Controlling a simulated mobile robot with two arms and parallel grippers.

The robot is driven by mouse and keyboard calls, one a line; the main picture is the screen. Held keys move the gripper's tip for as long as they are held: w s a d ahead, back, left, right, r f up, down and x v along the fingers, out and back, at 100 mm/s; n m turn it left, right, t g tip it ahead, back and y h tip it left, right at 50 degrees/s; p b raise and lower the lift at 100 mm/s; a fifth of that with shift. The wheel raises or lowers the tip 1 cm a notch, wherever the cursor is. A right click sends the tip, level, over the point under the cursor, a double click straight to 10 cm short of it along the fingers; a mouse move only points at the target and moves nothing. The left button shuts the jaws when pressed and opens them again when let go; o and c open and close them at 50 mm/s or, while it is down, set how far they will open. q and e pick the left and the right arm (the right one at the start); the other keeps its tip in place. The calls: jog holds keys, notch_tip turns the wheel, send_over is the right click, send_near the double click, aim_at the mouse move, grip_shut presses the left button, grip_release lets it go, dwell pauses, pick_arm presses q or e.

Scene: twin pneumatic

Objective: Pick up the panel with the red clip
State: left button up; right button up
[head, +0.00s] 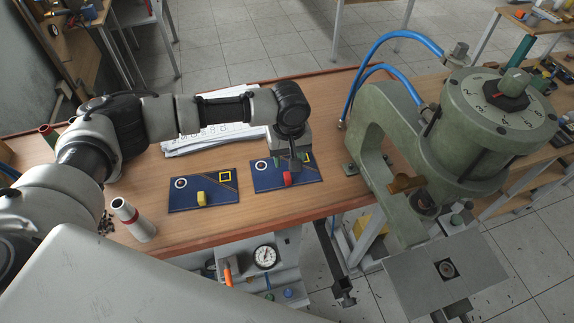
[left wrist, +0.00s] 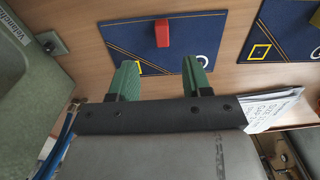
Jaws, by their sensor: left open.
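The dark blue panel with the red clip (head: 268,184) lies flat on the wooden table. Its red clip (head: 287,178) stands at the panel's front edge. In the left wrist view the panel (left wrist: 120,37) is at the top middle, with the clip (left wrist: 162,33) between and beyond the fingertips. My left gripper (left wrist: 160,72) is open and empty, its green fingers over the panel's far edge, apart from the clip. In the head view my left gripper (head: 293,164) hangs over the panel and partly hides it. My right gripper is not in view.
A similar blue panel (head: 185,197) with a yellow clip (head: 201,198) lies to the left. Paper sheets (head: 190,145) lie behind. A large green press (head: 395,130) stands close on the right. A metal cylinder (head: 132,218) stands at the front left.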

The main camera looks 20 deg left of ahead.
aim_at(287, 174)
pick_arm(q)
jog(key=shift+s+f, duration=0.2)
jog(key=shift+f, duration=0.65)
jog(key=shift+w+f, duration=0.1)
jog(key=shift+f, duration=0.2)
notch_tip(287, 174, down, 4)
jog(key=shift+a+f+p, duration=0.1)
jog(key=shift+f+p, duration=0.15)
jog(key=shift+p, duration=0.75)
jog(key=shift+f, duration=0.25)
jog(key=shift+c, duration=1.7)
grip_shut()
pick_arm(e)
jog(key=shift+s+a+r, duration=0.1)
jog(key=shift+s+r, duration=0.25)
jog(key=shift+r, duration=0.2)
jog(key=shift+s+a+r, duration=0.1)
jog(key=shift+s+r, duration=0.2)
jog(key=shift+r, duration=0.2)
